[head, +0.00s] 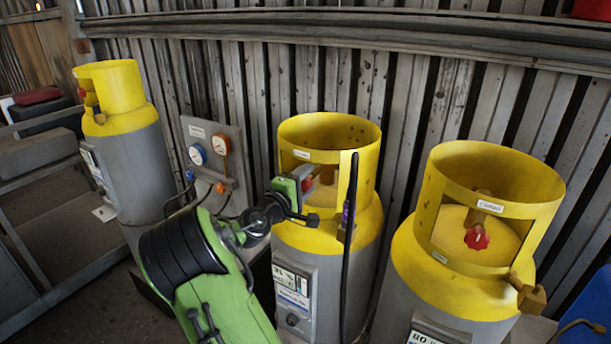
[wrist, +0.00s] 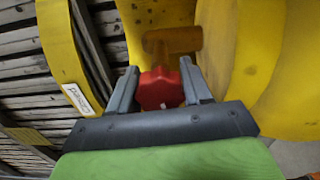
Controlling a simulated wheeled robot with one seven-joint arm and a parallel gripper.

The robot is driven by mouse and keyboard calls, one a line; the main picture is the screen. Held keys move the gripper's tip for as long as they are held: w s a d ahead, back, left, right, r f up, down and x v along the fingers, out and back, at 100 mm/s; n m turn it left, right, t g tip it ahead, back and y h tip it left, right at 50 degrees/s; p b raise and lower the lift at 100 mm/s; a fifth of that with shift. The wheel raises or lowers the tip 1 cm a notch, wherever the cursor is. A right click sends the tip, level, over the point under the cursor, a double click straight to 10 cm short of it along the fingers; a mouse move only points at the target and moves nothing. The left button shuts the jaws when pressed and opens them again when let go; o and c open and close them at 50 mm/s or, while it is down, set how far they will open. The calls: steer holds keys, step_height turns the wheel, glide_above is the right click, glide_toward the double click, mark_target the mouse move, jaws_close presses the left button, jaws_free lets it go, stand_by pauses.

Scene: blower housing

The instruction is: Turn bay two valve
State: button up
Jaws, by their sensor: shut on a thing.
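The middle gas cylinder (head: 300,238) is grey with a yellow shoulder and a yellow collar (head: 352,135). My green arm reaches to the opening in its collar, and my gripper (head: 311,184) is at the valve inside. In the wrist view, the red valve knob (wrist: 159,88) sits between the two grey fingers of my gripper (wrist: 162,86), which are shut on it. A brass-brown valve body (wrist: 172,42) stands behind the knob. In the head view, only a bit of the red knob (head: 308,184) shows past the gripper.
A right cylinder (head: 470,238) has a collar and red knob (head: 477,238). A left cylinder (head: 137,165) stands apart. A gauge panel (head: 217,165) is on the wall. A thin black upright bar (head: 349,245) stands close to the right of my gripper.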

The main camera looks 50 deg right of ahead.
stand_by(0.4)
steer(key=shift+f, duration=0.1)
steer(key=o, duration=1.1)
steer(key=shift+c, duration=0.2)
steer(key=shift+a, duration=0.1)
steer(key=s+a+b, duration=0.1)
steer(key=a+b, duration=0.1)
steer(key=a, duration=1.3)
steer(key=shift+s+a, duration=0.25)
steer(key=shift+a, duration=0.05)
